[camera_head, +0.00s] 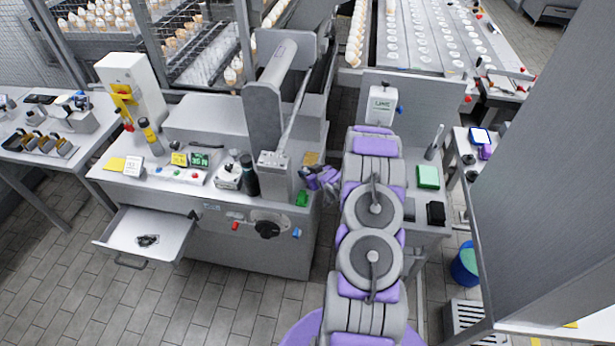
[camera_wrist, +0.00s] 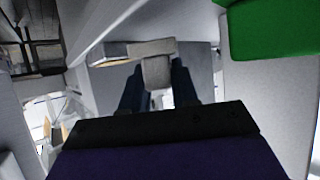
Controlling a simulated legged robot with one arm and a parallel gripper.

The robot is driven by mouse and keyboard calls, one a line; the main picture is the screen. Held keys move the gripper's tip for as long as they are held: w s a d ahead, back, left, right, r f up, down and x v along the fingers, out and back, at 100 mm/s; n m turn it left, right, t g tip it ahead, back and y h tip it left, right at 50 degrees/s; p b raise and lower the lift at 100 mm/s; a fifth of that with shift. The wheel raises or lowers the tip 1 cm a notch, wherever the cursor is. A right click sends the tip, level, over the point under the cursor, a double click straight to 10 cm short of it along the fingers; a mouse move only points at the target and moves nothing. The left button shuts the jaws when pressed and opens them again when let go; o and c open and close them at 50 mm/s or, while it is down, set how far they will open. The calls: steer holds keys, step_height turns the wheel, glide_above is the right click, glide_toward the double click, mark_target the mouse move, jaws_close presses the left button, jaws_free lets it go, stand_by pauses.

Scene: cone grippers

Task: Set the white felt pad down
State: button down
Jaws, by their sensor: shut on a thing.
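My gripper (camera_head: 311,178) is at the right end of the grey machine bench (camera_head: 215,207) in the head view, low beside its top edge. In the wrist view its two dark fingers (camera_wrist: 158,84) are shut on a small pale grey-white piece, which I take to be the white felt pad (camera_wrist: 156,70). The pad sits between the fingertips, with a wider part showing beyond them. In the head view the pad cannot be made out. Whether it touches the surface beyond cannot be told.
A green block (camera_head: 302,198) is at the bench's right edge, close to my gripper; a green object (camera_wrist: 270,28) fills the wrist view's upper right. A dark bottle (camera_head: 249,176) stands left of my gripper. An open drawer (camera_head: 147,232) juts out at the front left.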

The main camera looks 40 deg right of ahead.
steer(key=shift+w+a+f, duration=0.1)
steer(key=shift+a+f, duration=0.05)
steer(key=shift+f, duration=0.7)
steer(key=shift+r, duration=0.1)
steer(key=c, duration=0.8)
jaws_free()
steer(key=shift+f, duration=0.2)
steer(key=shift+c, duration=0.2)
steer(key=shift+r, duration=0.1)
